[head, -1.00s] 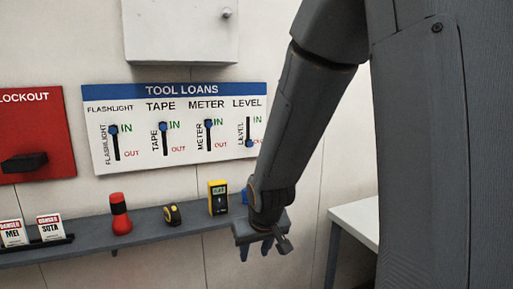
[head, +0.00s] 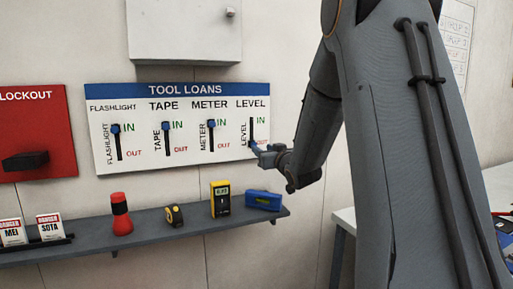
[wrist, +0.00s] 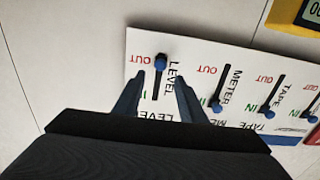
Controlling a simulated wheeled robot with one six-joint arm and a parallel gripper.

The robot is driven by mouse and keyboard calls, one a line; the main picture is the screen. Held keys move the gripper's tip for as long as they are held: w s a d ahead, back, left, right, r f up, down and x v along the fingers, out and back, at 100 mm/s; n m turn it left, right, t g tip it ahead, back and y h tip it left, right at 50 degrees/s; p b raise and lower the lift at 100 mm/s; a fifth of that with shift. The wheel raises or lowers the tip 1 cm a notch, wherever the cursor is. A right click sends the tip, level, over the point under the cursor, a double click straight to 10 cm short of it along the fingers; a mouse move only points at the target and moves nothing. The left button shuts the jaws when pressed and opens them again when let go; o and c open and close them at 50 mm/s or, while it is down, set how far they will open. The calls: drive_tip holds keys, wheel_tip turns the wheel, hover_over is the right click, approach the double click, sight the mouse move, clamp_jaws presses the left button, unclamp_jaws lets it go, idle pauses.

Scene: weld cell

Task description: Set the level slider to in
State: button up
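The TOOL LOANS board (head: 180,160) hangs on the wall, with the LEVEL slider at its right end. The level slider's blue knob (wrist: 160,62) is at the OUT end of its black slot (wrist: 157,84); the wrist view shows the board upside down. In the head view this knob is mostly hidden by my gripper (head: 262,150). In the wrist view my gripper (wrist: 160,76) is open, one finger on each side of the slot, the knob near the fingertips. I cannot tell whether the fingers touch the knob or board.
The flashlight, tape and meter sliders (head: 115,128) (head: 167,126) (head: 211,124) have knobs at IN. Below, a grey shelf (head: 150,226) carries a flashlight (head: 121,215), tape (head: 174,215), meter (head: 220,198) and blue level (head: 263,200). A red lockout board (head: 50,130) hangs left, a cabinet above.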

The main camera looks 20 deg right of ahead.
sight(255, 144)
drive_tip(key=w+p, duration=0.2)
drive_tip(key=w, duration=0.5)
drive_tip(key=shift+f, duration=0.1)
drive_tip(key=shift+s, duration=0.1)
clamp_jaws()
